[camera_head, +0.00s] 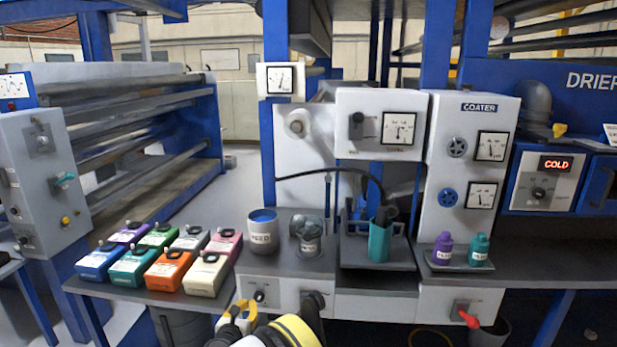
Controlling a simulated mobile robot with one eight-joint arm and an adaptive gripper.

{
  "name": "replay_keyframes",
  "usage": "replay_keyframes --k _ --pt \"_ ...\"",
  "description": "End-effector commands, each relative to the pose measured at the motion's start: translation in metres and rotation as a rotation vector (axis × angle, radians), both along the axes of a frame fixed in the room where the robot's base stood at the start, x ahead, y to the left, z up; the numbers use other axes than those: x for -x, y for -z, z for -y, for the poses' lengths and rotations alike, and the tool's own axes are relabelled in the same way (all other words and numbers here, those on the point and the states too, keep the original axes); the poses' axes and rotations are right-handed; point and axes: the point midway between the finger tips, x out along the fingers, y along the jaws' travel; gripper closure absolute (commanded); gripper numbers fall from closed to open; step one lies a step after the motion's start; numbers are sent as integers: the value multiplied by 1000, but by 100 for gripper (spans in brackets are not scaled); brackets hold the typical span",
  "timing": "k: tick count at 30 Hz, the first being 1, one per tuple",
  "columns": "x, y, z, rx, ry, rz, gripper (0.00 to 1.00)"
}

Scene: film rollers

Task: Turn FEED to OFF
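A white pot (263,235) with blue contents, its label reading FEED, stands on the grey bench left of centre. Below it, on the bench's front panel (276,291), is a small dark knob (259,296) with markings too small to read. I cannot read which control is marked FEED or OFF. My yellow-tipped gripper (237,312) is at the bottom of the view, just below and left of the first knob in the picture. Whether it touches the knob, or how its fingers are set, I cannot tell.
Several coloured boxes (168,268) cover the bench's left side. A teal cylinder (379,241) with a hose stands right of centre. Purple (442,249) and teal (479,250) bottles stand farther right. A red lever (467,318) sticks out of the lower right panel.

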Motion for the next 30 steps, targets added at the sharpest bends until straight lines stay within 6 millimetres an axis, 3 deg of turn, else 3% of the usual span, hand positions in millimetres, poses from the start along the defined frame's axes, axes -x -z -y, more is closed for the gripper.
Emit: replay_keyframes --k 3,6,21,30 --pt "8 4 20 -1 1 0 100" --pt "8 5 26 -1 1 0 100" --pt "-49 6 31 0 1 0 100" --pt "-59 5 33 0 1 0 100"
